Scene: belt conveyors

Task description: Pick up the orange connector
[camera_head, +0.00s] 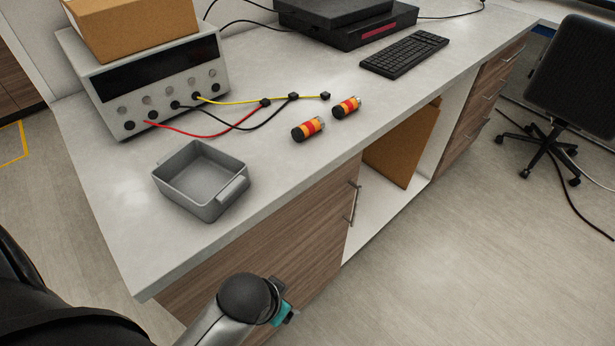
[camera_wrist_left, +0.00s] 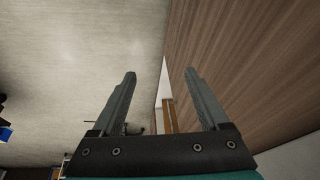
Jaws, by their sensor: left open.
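Two orange cylindrical connectors with red bands and black ends lie on the desk in the head view. One connector (camera_head: 308,129) is nearer the desk's front edge. The other connector (camera_head: 346,107) lies just behind it to the right. My left gripper (camera_wrist_left: 160,73) is open in the left wrist view, with nothing between its fingers. It is beside the desk's wooden front, apart from both connectors. In the head view its arm is low in front of the desk and its fingers are hidden. My right gripper is not in view.
A grey tray (camera_head: 178,190) stands left of the connectors. A power supply (camera_head: 160,83) with red, black and yellow leads is behind it. A keyboard (camera_head: 405,53) lies farther back. The wooden desk front (camera_wrist_left: 245,70) is close to my left gripper.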

